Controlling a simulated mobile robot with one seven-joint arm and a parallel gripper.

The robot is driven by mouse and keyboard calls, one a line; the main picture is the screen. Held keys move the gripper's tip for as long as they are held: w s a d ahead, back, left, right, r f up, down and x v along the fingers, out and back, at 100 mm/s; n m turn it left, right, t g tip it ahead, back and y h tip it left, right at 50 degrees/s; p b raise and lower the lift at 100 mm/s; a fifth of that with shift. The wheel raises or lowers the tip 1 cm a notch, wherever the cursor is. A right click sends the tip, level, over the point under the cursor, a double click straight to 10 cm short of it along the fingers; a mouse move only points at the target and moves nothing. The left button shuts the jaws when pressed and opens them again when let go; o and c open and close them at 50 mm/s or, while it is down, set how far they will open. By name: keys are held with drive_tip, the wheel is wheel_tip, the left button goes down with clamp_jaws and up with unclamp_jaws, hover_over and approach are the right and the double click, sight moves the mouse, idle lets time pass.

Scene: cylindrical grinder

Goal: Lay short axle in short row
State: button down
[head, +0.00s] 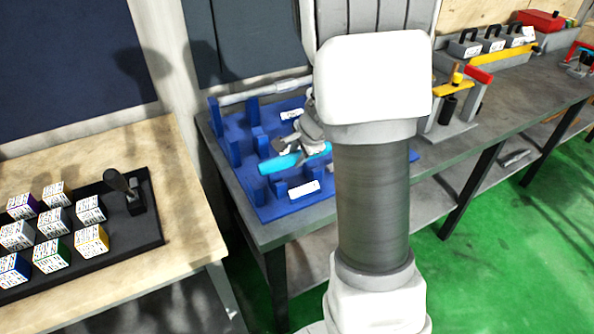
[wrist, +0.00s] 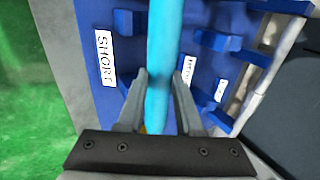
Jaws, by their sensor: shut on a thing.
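A cyan short axle (head: 294,159) is held in my gripper (head: 308,142) above the front part of a blue rack (head: 266,207). In the wrist view the axle (wrist: 163,60) runs between the two shut fingers of my gripper (wrist: 158,92). The rack has upright posts in rows. A label reading SHORT (wrist: 105,58) lies on the rack beside the axle in the wrist view; the front label (head: 304,189) also shows in the head view. The axle looks apart from the rack base, but its exact height over the short row cannot be told.
A grey long axle (head: 265,91) lies on posts at the rack's back. The grey bench (head: 460,150) continues right with other fixtures. A wooden table (head: 185,215) with a black tray (head: 150,240) of labelled boxes stands left. My arm hides the rack's right part.

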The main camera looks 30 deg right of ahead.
drive_tip(key=shift+a+f, duration=0.1)
drive_tip(key=shift+f, duration=0.1)
drive_tip(key=shift+f+b, duration=1.1)
drive_tip(key=shift+f, duration=0.7)
drive_tip(key=shift+f, duration=0.1)
drive_tip(key=shift+f, duration=0.1)
drive_tip(key=c, duration=0.6)
unclamp_jaws()
drive_tip(key=shift+s, duration=0.1)
drive_tip(key=shift+o, duration=0.2)
